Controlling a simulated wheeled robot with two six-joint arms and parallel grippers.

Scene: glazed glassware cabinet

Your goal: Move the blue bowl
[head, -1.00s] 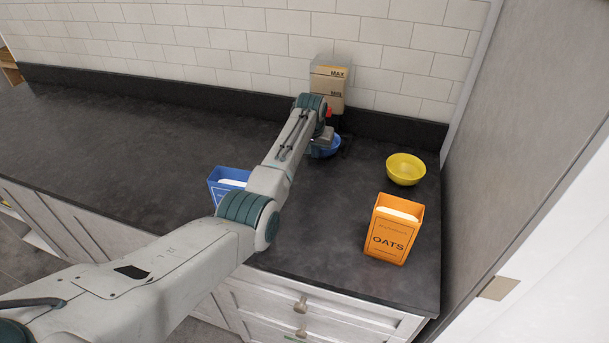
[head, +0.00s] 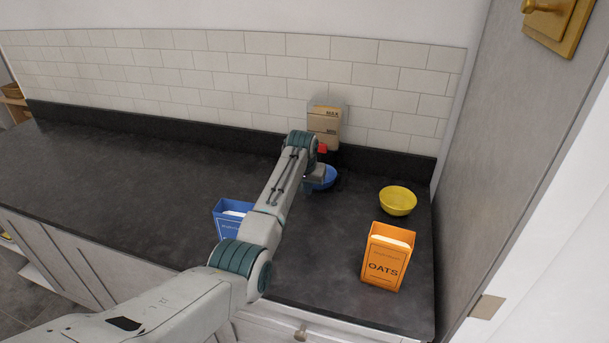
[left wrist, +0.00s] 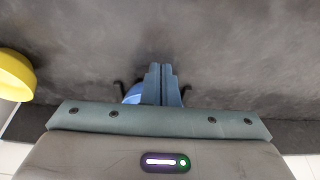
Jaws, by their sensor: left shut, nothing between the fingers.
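The blue bowl (head: 328,178) stands on the dark countertop in front of the dispenser, partly hidden by my left arm's end in the head view. In the left wrist view a small part of the blue bowl (left wrist: 132,94) shows beside the fingers; the rest is hidden. My left gripper (left wrist: 162,68) is shut with its two fingers together and nothing between them. In the head view its wrist is at the bowl, and the fingertips are hard to make out. I cannot tell whether they touch the bowl. My right gripper is in neither view.
A dispenser (head: 324,122) marked MAX stands against the tiled wall behind the bowl. A yellow bowl (head: 398,201) and an orange oats box (head: 387,258) stand to the right, near a tall side panel (head: 500,150). A blue box (head: 230,216) is partly behind my arm. The left countertop is clear.

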